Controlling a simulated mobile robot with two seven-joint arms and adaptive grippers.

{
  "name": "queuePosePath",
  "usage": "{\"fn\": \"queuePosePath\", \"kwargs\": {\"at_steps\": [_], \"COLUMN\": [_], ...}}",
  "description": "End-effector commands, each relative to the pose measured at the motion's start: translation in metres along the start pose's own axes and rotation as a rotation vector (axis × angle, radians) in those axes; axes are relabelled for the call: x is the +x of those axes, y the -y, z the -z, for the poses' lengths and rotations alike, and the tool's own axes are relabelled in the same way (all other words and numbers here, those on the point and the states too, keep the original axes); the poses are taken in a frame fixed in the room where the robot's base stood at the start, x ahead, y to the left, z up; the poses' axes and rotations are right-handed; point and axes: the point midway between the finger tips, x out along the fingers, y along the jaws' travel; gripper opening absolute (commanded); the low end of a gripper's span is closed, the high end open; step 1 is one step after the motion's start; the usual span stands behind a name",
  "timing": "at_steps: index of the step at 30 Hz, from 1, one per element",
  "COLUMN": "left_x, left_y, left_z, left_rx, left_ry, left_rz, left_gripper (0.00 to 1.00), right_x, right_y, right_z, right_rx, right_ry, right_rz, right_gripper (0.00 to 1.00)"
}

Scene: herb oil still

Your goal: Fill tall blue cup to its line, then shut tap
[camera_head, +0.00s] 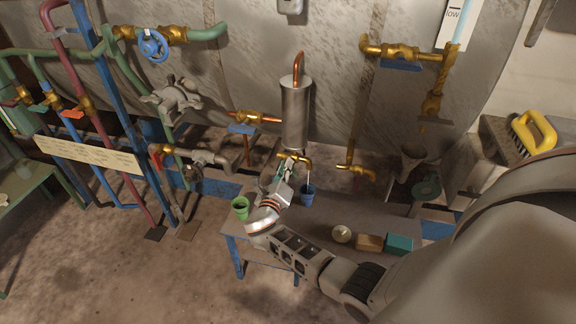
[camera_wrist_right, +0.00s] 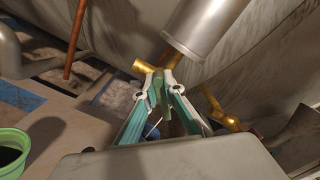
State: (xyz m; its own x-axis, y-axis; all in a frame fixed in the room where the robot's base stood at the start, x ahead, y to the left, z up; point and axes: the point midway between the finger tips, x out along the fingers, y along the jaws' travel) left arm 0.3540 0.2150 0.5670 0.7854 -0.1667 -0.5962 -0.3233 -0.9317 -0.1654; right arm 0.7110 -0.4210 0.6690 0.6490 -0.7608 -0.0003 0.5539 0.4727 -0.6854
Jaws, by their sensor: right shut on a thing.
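The tall blue cup (camera_head: 307,197) stands upright on the work table under the spout of the brass tap (camera_head: 303,161). A thin pale stream (camera_head: 309,175) runs down from the spout into the cup. The level and the line inside are too small to tell. My right gripper (camera_head: 286,169) is at the tap, left of the spout. In the wrist view my right gripper (camera_wrist_right: 162,85) is shut on the tap's green handle (camera_wrist_right: 161,94), below the brass body (camera_wrist_right: 145,67). The blue cup is mostly hidden there behind the fingers. My left gripper is not in view.
A green cup (camera_head: 240,207) stands at the table's left, with dark contents in the wrist view (camera_wrist_right: 10,150). A small round dish (camera_head: 341,234), a brown box (camera_head: 369,242) and a teal box (camera_head: 400,244) lie at the right. A metal cylinder (camera_head: 295,113) hangs above the tap.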

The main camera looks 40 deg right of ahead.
Motion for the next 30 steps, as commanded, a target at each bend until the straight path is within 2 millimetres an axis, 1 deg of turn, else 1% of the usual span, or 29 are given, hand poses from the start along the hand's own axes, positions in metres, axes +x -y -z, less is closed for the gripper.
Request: {"fn": "queuePosePath", "kwargs": {"at_steps": [5,16,18,19,30], "left_x": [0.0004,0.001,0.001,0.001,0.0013], "left_y": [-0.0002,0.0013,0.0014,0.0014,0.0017], "left_z": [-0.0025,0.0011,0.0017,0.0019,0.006], "left_rx": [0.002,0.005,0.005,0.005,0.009], "left_ry": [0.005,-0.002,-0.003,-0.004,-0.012], "left_rz": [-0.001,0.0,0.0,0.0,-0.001], "left_gripper": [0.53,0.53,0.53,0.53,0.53], "right_x": [-0.0001,-0.0002,-0.0002,-0.0002,-0.0023], "right_y": [-0.0003,-0.0009,-0.0008,-0.0009,-0.001], "right_z": [-0.0002,0.0004,0.0005,0.0004,0.0002], "right_rx": [-0.029,-0.032,-0.032,-0.032,-0.03], "right_ry": [0.001,0.0,0.0,0.0,0.0], "right_rz": [0.001,0.0,0.0,0.0,-0.001], "right_gripper": [0.0,0.0,0.22,0.26,0.26]}}
